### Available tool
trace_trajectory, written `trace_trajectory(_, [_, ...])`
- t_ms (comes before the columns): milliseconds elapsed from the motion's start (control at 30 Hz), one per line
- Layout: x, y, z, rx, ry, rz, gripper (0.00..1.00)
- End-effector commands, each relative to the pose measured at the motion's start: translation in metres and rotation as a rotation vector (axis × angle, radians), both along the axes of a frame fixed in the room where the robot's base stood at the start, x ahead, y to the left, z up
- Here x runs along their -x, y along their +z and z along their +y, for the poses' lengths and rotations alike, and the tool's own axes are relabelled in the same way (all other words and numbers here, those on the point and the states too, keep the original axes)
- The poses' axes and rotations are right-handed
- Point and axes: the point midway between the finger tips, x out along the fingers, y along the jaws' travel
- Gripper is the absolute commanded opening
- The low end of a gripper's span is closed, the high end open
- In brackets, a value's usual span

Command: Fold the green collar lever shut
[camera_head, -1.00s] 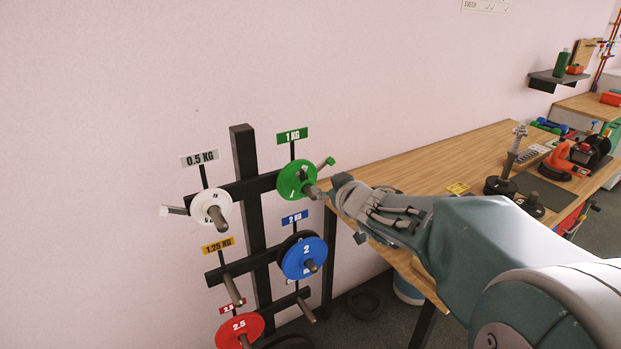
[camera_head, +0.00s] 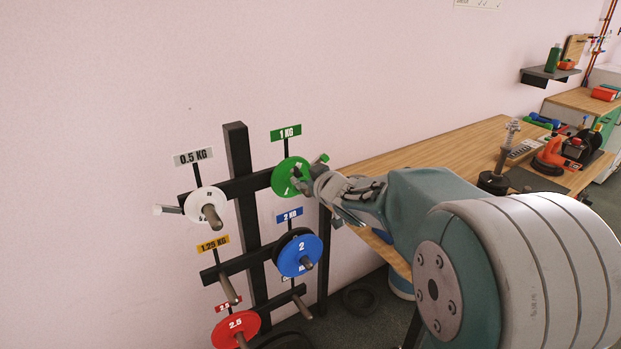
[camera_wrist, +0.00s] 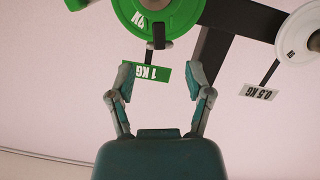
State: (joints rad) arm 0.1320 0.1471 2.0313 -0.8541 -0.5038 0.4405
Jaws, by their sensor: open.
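The green 1 KG plate (camera_head: 288,177) hangs on the top right peg of the black rack. The green tip of the collar lever (camera_head: 323,158) sticks out at the plate's upper right. In the wrist view the plate (camera_wrist: 160,12) is cut off by the top edge, and a small green end, likely the lever (camera_wrist: 75,4), shows at the top left. My gripper (camera_head: 307,177) is in front of the plate's right side and partly hides it and the peg. In the wrist view my gripper (camera_wrist: 160,72) is open, with nothing between its fingers.
A white 0.5 KG plate (camera_head: 206,207) with its own lever is at left. A blue 2 KG plate (camera_head: 299,256) hangs just below, a red plate (camera_head: 237,330) lower left. A green 1 KG sign (camera_head: 286,132) stands above the green plate. A wooden bench (camera_head: 440,148) is at right.

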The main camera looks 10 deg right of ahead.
Motion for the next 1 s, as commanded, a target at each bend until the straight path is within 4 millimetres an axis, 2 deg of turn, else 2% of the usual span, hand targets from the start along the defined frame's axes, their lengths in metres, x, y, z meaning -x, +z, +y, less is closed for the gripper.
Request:
trace_trajectory(500, [-0.031,-0.008,0.008,0.000,0.001,0.001,0.66])
trace_trajectory(933, [-0.035,-0.009,0.009,0.000,0.001,0.000,0.66])
trace_trajectory(1000, [-0.035,-0.009,0.009,0.000,0.001,0.000,0.39])
